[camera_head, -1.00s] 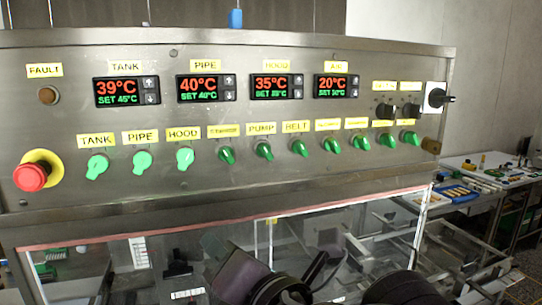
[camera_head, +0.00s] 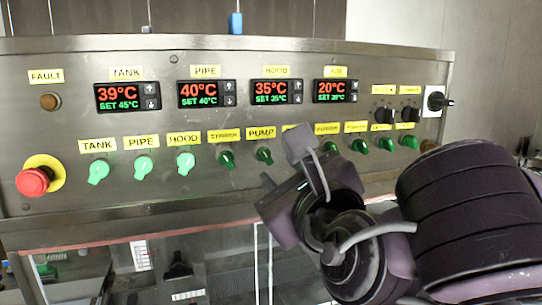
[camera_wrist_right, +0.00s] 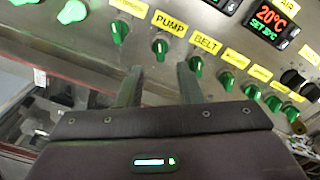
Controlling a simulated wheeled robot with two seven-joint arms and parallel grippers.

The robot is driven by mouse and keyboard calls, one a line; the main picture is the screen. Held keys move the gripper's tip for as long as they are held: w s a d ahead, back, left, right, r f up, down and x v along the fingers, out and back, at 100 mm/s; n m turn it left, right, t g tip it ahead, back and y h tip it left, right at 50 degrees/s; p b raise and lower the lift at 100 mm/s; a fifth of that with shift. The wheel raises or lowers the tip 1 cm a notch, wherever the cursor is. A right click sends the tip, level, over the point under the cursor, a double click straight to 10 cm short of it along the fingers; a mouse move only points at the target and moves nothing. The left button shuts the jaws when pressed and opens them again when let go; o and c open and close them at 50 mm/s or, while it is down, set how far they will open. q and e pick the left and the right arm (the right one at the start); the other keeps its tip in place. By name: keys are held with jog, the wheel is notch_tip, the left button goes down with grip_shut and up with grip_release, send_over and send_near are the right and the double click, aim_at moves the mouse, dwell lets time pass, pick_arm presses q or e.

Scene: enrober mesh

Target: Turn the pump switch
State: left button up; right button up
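The pump switch (camera_head: 264,155) is a green knob under the yellow PUMP label (camera_head: 261,132) on the steel control panel. In the right wrist view the pump switch (camera_wrist_right: 160,48) stands upright, just beyond and between my two fingertips. My right gripper (camera_wrist_right: 160,75) is open and empty, its fingers apart and pointing at the panel. In the head view my right gripper (camera_head: 282,165) is in front of the panel, just right of the pump switch, and hides the belt switch. My left gripper is in neither view.
Other green knobs flank the pump switch: the stirrer switch (camera_head: 226,159) on its left and the belt switch (camera_wrist_right: 196,66) on its right. A red emergency button (camera_head: 33,182) is at far left. Lit temperature displays (camera_head: 206,93) sit above. Clear guard panels are below.

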aim_at(268, 159)
jog(key=shift+p+x, duration=0.7)
jog(key=shift+x, duration=2.2)
jog(key=shift+c, duration=0.2)
grip_shut()
